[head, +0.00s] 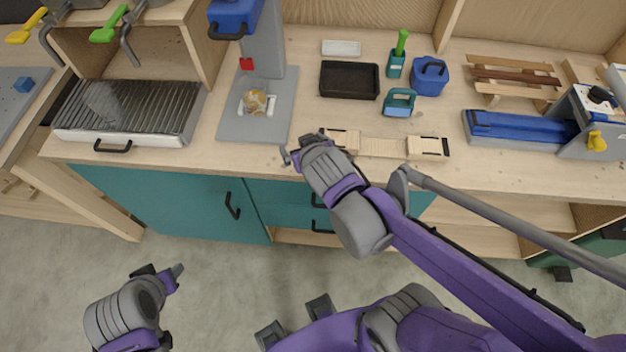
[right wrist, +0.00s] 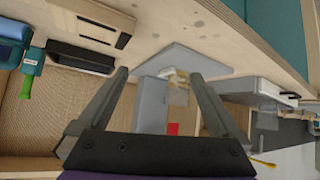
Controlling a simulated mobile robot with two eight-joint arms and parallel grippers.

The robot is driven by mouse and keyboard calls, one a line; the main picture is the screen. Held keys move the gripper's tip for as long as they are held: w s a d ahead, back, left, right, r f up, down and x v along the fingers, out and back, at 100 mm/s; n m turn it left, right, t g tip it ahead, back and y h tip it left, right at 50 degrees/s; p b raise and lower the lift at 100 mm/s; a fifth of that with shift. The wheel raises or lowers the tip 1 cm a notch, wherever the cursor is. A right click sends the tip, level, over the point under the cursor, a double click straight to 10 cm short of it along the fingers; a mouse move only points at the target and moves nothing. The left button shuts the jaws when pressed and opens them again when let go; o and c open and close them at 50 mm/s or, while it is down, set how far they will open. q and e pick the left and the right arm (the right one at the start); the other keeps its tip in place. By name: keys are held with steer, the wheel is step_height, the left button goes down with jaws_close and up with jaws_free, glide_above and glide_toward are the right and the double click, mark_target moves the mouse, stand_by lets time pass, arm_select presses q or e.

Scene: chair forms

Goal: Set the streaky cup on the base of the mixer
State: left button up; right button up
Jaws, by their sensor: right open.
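The streaky cup (head: 256,102), tan and white, stands on the grey base (head: 237,128) of the mixer, on or against a small white part. The mixer has a grey column (head: 265,45) and a blue head (head: 236,14). My right gripper (head: 303,143) is open and empty at the counter's front, just right of the base and apart from the cup. In the right wrist view, the cup (right wrist: 178,90) shows beyond and between the open fingers (right wrist: 157,76). My left gripper (head: 162,270) is low over the floor, away from the counter; its jaw opening is unclear.
A ribbed grill (head: 130,112) is left of the mixer. A black tray (head: 349,80), a blue container (head: 429,76), a teal holder (head: 398,102) and wooden pieces (head: 385,146) lie to the right. A blue-topped clamp tool (head: 520,126) is farther right. Bare counter lies around the base.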

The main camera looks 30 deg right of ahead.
steer(key=s+a+f+g+y, duration=0.1)
steer(key=s+f+g, duration=0.1)
steer(key=s, duration=0.4)
steer(key=s+a+f+n+g, duration=0.1)
steer(key=s+g, duration=0.1)
steer(key=s, duration=0.4)
steer(key=shift+a+f+y, duration=0.25)
steer(key=shift+f+y, duration=0.1)
steer(key=shift+y, duration=0.05)
steer(key=shift+c, duration=0.2)
